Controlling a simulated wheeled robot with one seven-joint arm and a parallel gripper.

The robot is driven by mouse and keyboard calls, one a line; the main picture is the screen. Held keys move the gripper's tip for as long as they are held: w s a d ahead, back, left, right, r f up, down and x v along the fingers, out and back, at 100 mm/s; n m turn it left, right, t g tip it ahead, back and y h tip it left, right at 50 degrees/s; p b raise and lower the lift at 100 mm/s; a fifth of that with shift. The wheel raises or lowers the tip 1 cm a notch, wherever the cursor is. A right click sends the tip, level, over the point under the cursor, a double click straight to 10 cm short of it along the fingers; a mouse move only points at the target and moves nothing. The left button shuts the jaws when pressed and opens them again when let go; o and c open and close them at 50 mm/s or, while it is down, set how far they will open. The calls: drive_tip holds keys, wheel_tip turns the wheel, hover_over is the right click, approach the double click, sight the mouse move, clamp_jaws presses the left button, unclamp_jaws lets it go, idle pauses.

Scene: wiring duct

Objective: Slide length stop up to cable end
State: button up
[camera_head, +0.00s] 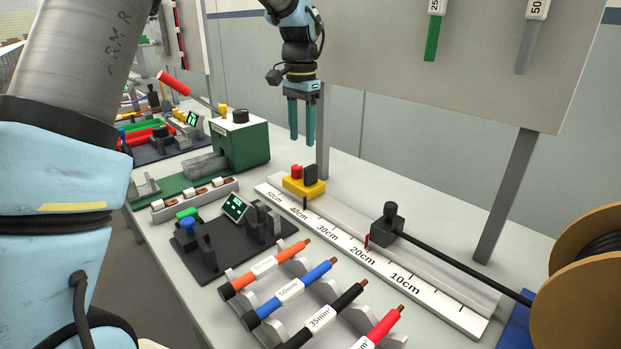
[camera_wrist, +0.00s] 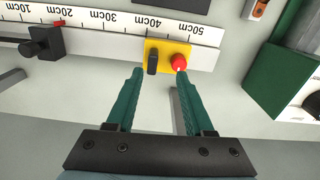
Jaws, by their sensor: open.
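The length stop, a yellow block (camera_head: 304,188) with a black grip and a red knob, sits on the ruler rail between the 40cm and 50cm marks. It also shows in the wrist view (camera_wrist: 167,50). My gripper (camera_head: 302,141) hangs above it, open and empty, fingers pointing down. In the wrist view my fingertips (camera_wrist: 160,71) show on either side of the stop's near edge; contact is not visible. The black cable (camera_head: 460,268) runs along the rail into a black clamp (camera_head: 388,225) near 20cm. The cable end lies at or inside the clamp, by a small red mark, and is not clearly visible.
A white ruler (camera_head: 370,258) runs along the rail; the stretch between stop and clamp looks clear. A wooden cable spool (camera_head: 590,270) stands at right. Coloured cable samples (camera_head: 292,290) lie in front. A green machine (camera_head: 240,142) stands left of the stop. A grey post rises behind it.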

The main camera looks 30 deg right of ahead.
sight(311, 166)
drive_tip(key=shift+s+d+f+m, duration=0.1)
drive_tip(key=shift+s+d+m, duration=0.1)
drive_tip(key=shift+d, duration=0.35)
drive_tip(key=shift+s+d+m, duration=0.1)
drive_tip(key=shift+s+d, duration=0.05)
drive_tip(key=shift+d, duration=0.35)
wheel_tip(311, 166, down, 10)
drive_tip(key=shift+f+p, duration=0.25)
drive_tip(key=shift+p, duration=0.95)
drive_tip(key=shift+c, duration=0.3)
clamp_jaws()
